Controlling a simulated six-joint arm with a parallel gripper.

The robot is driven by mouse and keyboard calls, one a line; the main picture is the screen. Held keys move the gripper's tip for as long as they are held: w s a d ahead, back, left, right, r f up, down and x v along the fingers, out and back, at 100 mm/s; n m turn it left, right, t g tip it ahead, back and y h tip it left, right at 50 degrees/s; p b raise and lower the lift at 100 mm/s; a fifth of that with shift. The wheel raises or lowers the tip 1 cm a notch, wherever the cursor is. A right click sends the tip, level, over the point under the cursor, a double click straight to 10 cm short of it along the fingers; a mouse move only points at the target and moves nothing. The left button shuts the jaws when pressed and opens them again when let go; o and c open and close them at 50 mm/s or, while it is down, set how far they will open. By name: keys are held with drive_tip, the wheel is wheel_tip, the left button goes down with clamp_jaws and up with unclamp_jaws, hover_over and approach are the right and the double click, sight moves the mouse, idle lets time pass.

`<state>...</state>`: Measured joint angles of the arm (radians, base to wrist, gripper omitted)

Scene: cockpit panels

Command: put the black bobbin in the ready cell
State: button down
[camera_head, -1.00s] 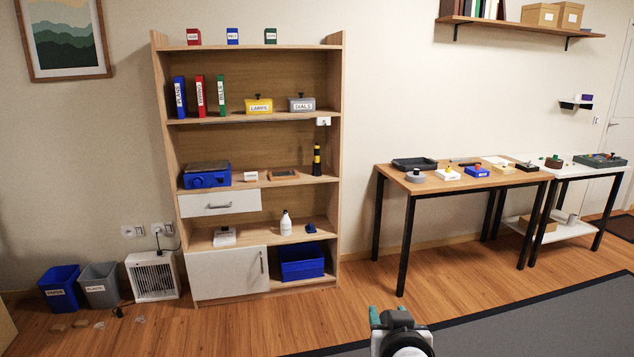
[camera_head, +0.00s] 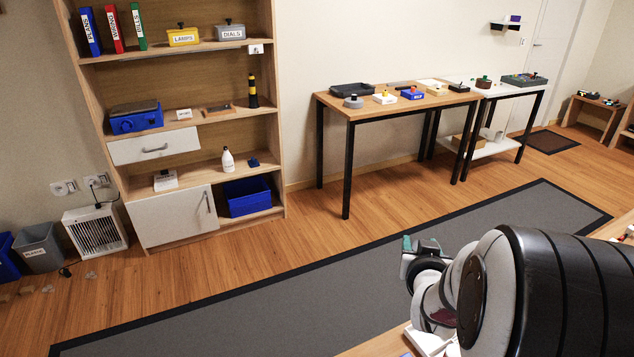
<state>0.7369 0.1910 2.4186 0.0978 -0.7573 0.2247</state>
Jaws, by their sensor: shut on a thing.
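My gripper (camera_head: 420,244) is at the lower right of the head view, above the grey mat, with teal fingertips. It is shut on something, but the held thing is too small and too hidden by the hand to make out. I cannot pick out the black bobbin for certain. I cannot identify the ready cell either. My arm covers much of the lower right, including part of a near wooden surface (camera_head: 385,346) and a white tray-like thing (camera_head: 428,340) on it.
A wooden table (camera_head: 340,106) with small blocks and a dark tray (camera_head: 352,89) stands at the back, next to a white table (camera_head: 520,90). A shelf unit (camera_head: 275,150) stands left. The mat (camera_head: 250,290) and floor between are clear.

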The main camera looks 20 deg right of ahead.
drive_tip(key=s+d+f+m+g+h, duration=0.1)
drive_tip(key=s+d+f+m+g, duration=0.1)
drive_tip(key=s+d, duration=0.3)
drive_tip(key=s+d+f+m+g+h, duration=0.2)
drive_tip(key=s+d, duration=0.4)
drive_tip(key=s, duration=0.7)
drive_tip(key=s+d+f+m+g+h, duration=0.1)
drive_tip(key=s+d+f+m+g, duration=0.2)
drive_tip(key=s, duration=0.7)
drive_tip(key=d+f, duration=0.2)
drive_tip(key=d, duration=0.1)
drive_tip(key=shift+f+m+h, duration=0.3)
drive_tip(key=shift+h, duration=0.1)
drive_tip(key=w+f, duration=0.2)
drive_tip(key=w, duration=0.1)
drive_tip(key=w+d+f, duration=0.1)
drive_tip(key=w+f, duration=0.1)
drive_tip(key=w, duration=0.2)
drive_tip(key=w+d+f, duration=0.1)
drive_tip(key=w+f, duration=0.2)
drive_tip(key=w, duration=0.1)
drive_tip(key=shift+w, duration=0.2)
wheel_tip(320, 180, down, 3)
drive_tip(key=shift+w+r, duration=0.1)
drive_tip(key=shift+f, duration=0.4)
